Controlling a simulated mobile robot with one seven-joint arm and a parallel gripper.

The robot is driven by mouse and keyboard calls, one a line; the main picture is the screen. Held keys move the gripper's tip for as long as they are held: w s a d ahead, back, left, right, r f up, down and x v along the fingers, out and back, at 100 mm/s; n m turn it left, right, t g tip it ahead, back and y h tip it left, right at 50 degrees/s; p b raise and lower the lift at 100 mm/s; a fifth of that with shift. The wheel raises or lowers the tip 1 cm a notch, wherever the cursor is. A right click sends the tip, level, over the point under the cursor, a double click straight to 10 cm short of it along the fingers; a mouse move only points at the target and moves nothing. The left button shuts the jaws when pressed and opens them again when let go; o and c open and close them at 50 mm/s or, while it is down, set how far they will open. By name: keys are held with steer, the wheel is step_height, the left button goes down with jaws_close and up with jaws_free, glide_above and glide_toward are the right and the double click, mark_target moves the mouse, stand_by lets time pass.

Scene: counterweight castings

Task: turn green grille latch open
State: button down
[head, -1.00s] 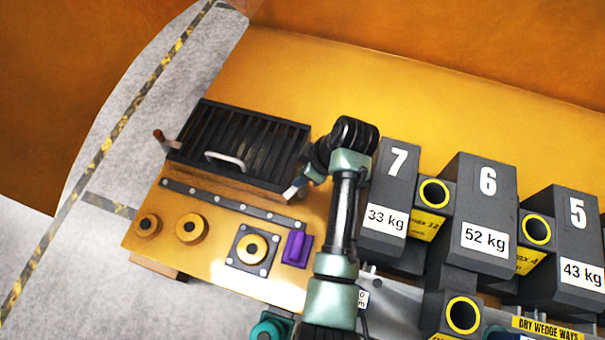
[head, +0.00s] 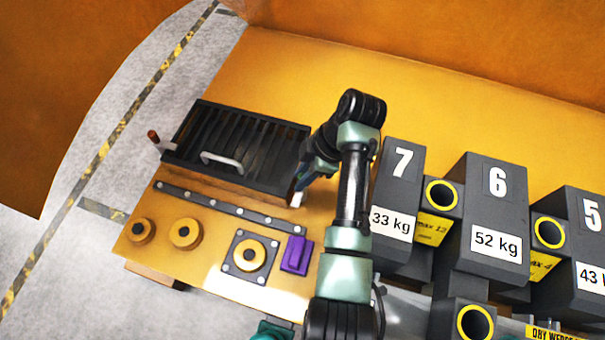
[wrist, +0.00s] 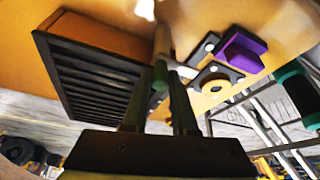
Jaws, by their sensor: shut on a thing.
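The dark slatted grille (head: 236,143) lies on the yellow surface, with a pale handle (head: 222,157) along its front edge. It also shows at the left of the wrist view (wrist: 88,75). My gripper (head: 303,186) is at the grille's right end, partly hidden by my own arm in the head view. In the wrist view my fingers (wrist: 160,82) are shut on the green end of the latch (wrist: 160,73), whose paler part reaches up beside the grille. In the head view I cannot clearly make out the latch.
A purple block (head: 297,254) and a square plate with a yellow knob (head: 249,255) are in front of my gripper. Two more yellow knobs (head: 185,231) stand left. Numbered dark weights (head: 399,188) stand close to the right of my arm. The yellow surface behind is clear.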

steer(key=c, duration=0.7)
jaws_free()
steer(key=p+v, duration=0.3)
steer(key=v, duration=1)
steer(key=shift+p, duration=0.4)
